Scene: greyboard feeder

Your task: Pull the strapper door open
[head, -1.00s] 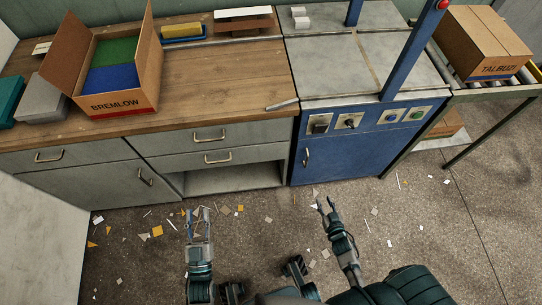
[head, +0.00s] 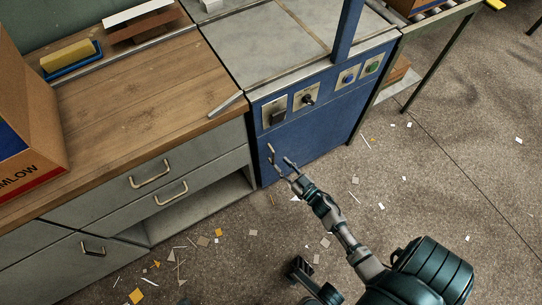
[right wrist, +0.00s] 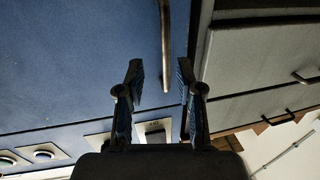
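The strapper is a blue cabinet with a grey top; its blue door (head: 312,132) is shut. In the right wrist view the door (right wrist: 75,60) fills the upper left, and its metal bar handle (right wrist: 165,45) stands near the door's edge. My right gripper (head: 279,156) is in front of the door's left part. In the right wrist view the right gripper (right wrist: 160,65) is open, with the handle showing in the gap between its fingers; I cannot tell how deep it lies. In the head view the handle cannot be told from the fingertips. My left gripper is out of view.
A control panel (head: 330,92) with switches and buttons sits above the door. Left of it is a wooden-topped bench (head: 130,110) with grey drawers (head: 160,172). A roller conveyor stand (head: 440,62) is at right. Scraps litter the open floor (head: 440,170).

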